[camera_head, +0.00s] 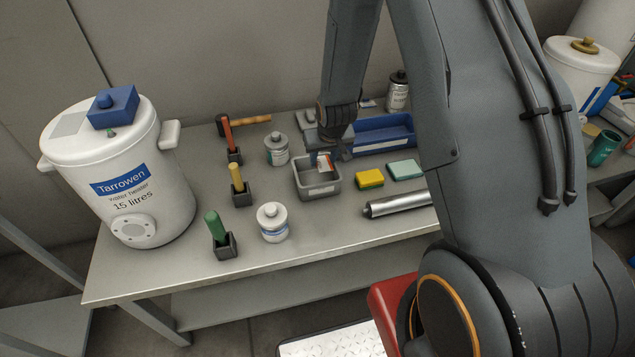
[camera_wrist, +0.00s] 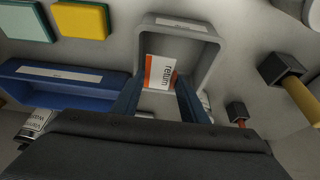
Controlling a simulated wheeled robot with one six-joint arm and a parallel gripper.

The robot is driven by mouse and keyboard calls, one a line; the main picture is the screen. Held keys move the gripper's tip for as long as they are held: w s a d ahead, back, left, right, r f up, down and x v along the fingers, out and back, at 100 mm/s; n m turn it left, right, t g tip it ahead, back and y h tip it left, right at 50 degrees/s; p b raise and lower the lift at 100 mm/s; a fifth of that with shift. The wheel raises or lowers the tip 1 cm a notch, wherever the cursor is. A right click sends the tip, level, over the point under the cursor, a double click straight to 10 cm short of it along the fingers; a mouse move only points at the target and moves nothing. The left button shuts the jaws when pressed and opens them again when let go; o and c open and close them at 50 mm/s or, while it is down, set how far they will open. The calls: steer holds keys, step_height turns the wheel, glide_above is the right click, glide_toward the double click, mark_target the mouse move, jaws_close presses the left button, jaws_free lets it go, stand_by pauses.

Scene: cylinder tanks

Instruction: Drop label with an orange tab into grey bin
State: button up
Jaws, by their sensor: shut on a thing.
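The label (camera_wrist: 162,73) is white with an orange strip along one edge and printed text. It is held between the two blue fingertips of my gripper (camera_wrist: 158,92). In the head view my gripper (camera_head: 322,158) points down at the grey bin (camera_head: 320,192), with the label (camera_head: 324,160) at its tips. The label is over the opening of the bin, near its rim; how deep it hangs is hard to tell. In the wrist view the bin (camera_wrist: 213,52) surrounds the label on the far side, and I see nothing else inside.
A blue bin (camera_head: 385,135) stands just behind right. A yellow-green sponge (camera_head: 369,179), a teal pad (camera_head: 405,170) and a metal cylinder (camera_head: 395,206) lie to the right.

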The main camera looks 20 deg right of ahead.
steer(key=shift+f, duration=0.45)
steer(key=o, duration=1.1)
steer(key=shift+r, duration=0.15)
steer(key=shift+b+v, duration=0.7)
steer(key=shift+v, duration=3.15)
steer(key=shift+s, duration=0.1)
